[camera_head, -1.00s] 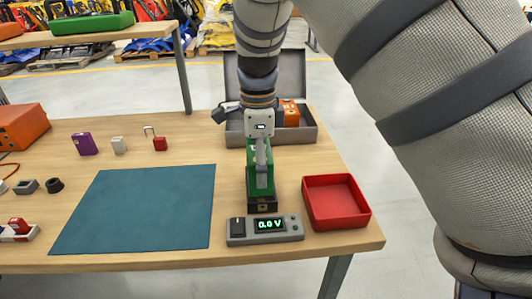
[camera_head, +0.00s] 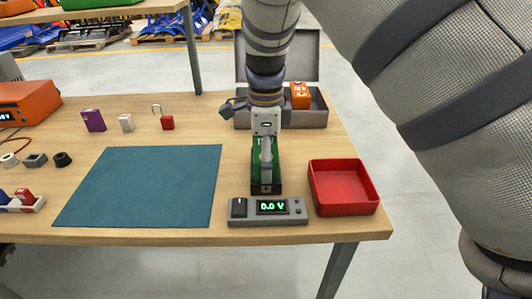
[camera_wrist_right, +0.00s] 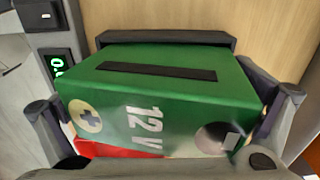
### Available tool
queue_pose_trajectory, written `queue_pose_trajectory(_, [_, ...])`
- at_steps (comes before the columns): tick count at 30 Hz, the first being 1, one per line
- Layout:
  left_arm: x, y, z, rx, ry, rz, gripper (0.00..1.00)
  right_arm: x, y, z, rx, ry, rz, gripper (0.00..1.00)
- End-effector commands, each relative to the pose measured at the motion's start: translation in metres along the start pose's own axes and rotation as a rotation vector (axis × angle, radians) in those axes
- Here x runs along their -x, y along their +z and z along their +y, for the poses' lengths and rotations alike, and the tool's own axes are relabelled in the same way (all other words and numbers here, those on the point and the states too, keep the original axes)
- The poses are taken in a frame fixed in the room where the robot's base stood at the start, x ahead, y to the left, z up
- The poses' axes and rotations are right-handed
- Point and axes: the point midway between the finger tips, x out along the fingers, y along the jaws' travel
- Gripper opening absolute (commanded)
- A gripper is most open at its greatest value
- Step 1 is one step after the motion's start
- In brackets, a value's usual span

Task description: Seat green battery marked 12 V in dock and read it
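The green battery marked 12 V (camera_wrist_right: 180,90) is between the fingers of my right gripper (camera_wrist_right: 168,120), which is shut on its sides. In the head view the battery (camera_head: 274,163) stands upright at the black dock (camera_head: 266,188). The dock's dark rim (camera_wrist_right: 165,38) shows behind the battery in the wrist view. I cannot tell whether the battery is fully down in it. The grey meter (camera_head: 268,219) in front of the dock has a black knob and a green display reading 0.0 V. My left gripper is not in view.
A red tray (camera_head: 343,210) stands right of the dock, empty. Behind, an open grey case (camera_head: 300,119) holds an orange battery (camera_head: 300,95). A teal mat (camera_head: 140,188) lies bare to the left. A purple block (camera_head: 93,121) and a red padlock (camera_head: 167,123) are farther back.

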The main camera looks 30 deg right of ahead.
Motion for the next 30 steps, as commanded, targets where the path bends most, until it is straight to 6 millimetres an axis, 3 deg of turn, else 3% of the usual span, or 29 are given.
queue_pose_trajectory(1, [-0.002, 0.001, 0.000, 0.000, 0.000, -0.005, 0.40, -0.005, -0.001, 0.002, 0.000, 0.011, 0.005, 1.00])
queue_pose_trajectory(4, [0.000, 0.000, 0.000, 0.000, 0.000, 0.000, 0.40, 0.013, 0.000, 0.000, 0.000, 0.005, 0.002, 1.00])
queue_pose_trajectory(9, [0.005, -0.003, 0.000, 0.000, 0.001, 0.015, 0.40, 0.065, 0.000, -0.001, 0.000, -0.007, -0.001, 1.00])
queue_pose_trajectory(15, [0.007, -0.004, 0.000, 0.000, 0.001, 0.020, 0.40, 0.108, 0.000, -0.002, 0.000, -0.006, -0.001, 1.00])
queue_pose_trajectory(20, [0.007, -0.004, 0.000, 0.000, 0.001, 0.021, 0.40, 0.120, 0.000, -0.001, 0.000, -0.003, 0.001, 1.00])
queue_pose_trajectory(30, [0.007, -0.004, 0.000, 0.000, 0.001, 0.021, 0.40, 0.121, 0.000, -0.001, 0.000, -0.004, 0.001, 1.00])
